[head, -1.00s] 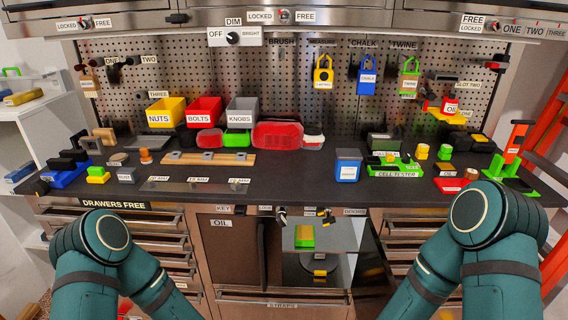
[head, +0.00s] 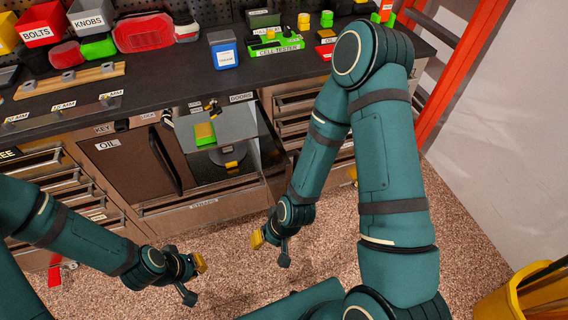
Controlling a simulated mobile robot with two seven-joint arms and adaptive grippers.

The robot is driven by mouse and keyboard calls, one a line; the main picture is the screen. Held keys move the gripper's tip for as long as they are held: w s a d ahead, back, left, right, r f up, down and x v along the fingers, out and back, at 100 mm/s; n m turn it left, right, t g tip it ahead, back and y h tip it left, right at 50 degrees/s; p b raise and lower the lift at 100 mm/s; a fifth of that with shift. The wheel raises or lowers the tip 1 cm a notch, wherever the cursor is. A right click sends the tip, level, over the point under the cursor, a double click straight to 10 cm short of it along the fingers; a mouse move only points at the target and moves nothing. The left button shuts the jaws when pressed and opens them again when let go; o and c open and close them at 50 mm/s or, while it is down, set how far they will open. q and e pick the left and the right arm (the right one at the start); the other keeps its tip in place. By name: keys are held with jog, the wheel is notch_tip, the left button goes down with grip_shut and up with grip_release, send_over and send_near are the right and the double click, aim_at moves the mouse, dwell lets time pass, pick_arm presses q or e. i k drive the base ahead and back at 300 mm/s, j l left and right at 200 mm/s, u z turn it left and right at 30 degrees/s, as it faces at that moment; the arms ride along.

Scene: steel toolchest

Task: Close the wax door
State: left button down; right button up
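The open cabinet compartment (head: 235,135) sits right of the shut OIL door (head: 130,160). Its door (head: 272,158) stands swung outward at the compartment's right side, seen nearly edge-on; I take it for the wax door, though I read no WAX label. Inside are a green and yellow block (head: 205,133) on a shelf and a round dark item below. My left gripper (head: 196,279) is open and empty, low in front of the cabinet, below the OIL door. My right gripper (head: 270,251) is open and empty, low in front of the open door, apart from it.
The STRAPS drawer (head: 205,202) is shut under the cabinet. Drawer stacks flank both sides. An orange-red frame (head: 460,85) stands at the right, and a yellow bin (head: 530,295) at the lower right. The speckled floor ahead is clear.

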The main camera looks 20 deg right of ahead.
aim_at(277, 167)
jog(key=l+u, duration=0.1)
jog(key=l, duration=0.45)
jog(key=k+l+u, duration=0.15)
jog(key=l, duration=0.4)
jog(key=l+u, duration=0.1)
jog(key=l, duration=0.45)
